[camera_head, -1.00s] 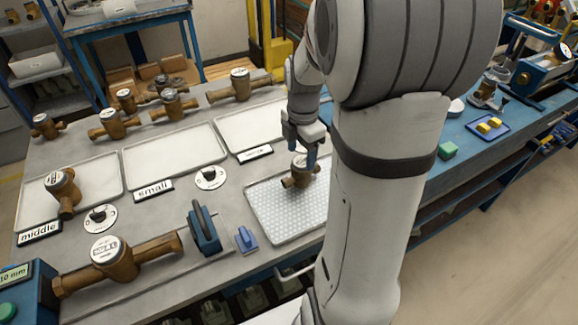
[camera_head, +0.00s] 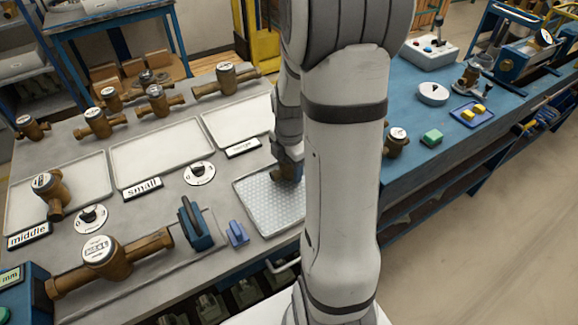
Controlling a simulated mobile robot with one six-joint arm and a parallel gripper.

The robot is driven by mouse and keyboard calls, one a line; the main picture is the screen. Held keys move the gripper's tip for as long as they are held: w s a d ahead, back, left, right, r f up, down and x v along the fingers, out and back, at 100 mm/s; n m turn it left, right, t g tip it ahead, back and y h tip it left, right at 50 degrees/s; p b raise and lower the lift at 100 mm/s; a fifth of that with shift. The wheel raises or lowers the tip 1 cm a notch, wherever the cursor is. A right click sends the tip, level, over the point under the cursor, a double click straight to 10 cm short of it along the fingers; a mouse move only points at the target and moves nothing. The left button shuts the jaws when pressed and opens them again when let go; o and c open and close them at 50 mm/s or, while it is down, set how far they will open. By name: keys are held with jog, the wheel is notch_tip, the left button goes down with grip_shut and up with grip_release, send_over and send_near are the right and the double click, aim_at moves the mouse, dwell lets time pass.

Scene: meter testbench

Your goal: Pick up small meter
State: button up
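A small brass meter (camera_head: 286,175) sits on the textured mat tray (camera_head: 262,205) near the front edge of the grey bench. My arm hides the right side of the meter and of the tray. I cannot tell whether the fingers are open or shut on it. The meter seems to rest on the tray.
Three pale trays stand behind; the "middle" one (camera_head: 18,215) holds a meter (camera_head: 46,188), and the "small" one (camera_head: 165,140) is empty. Several meters line the back edge. A large meter (camera_head: 98,252) lies in a front fixture. Another meter (camera_head: 397,140) stands on the blue bench (camera_head: 425,95).

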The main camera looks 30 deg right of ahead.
jog(key=c, duration=0.9)
jog(key=shift+r, duration=0.15)
